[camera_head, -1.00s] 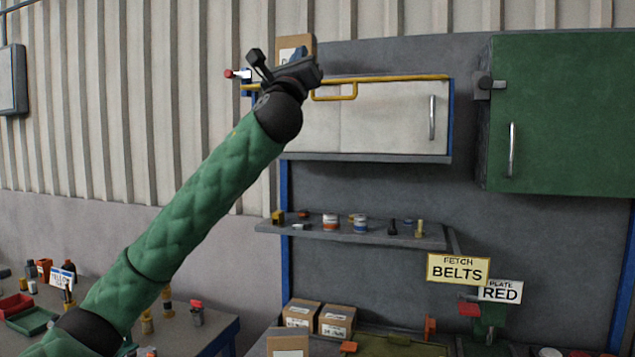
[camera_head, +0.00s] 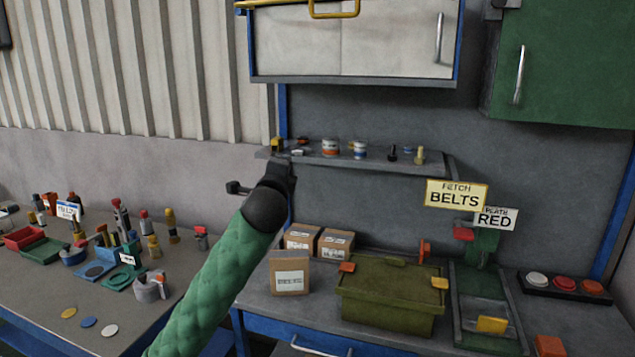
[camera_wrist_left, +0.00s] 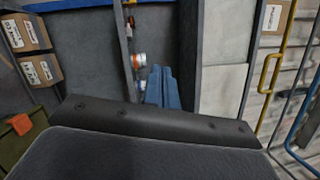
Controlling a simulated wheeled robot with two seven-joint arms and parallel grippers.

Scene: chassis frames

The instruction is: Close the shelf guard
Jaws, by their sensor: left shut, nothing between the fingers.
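A yellow guard rail (camera_head: 333,14) with a U-shaped drop runs along the top of the white wall cabinet (camera_head: 350,40). Its upper part is cut off by the frame's top edge. The yellow rail also shows upright at the right of the left wrist view (camera_wrist_left: 272,70). My left gripper (camera_head: 283,167) is below the cabinet, near the left end of the open shelf, well apart from the rail. In the left wrist view its blue fingers (camera_wrist_left: 160,86) are together and hold nothing. My right gripper is not in view.
The open shelf (camera_head: 400,162) holds several small cans and parts. Below it are cardboard boxes (camera_head: 290,275), an olive bin (camera_head: 390,300) and signs (camera_head: 457,195). A green cabinet (camera_head: 570,70) hangs at the right. A cluttered table (camera_head: 40,300) stands at the left.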

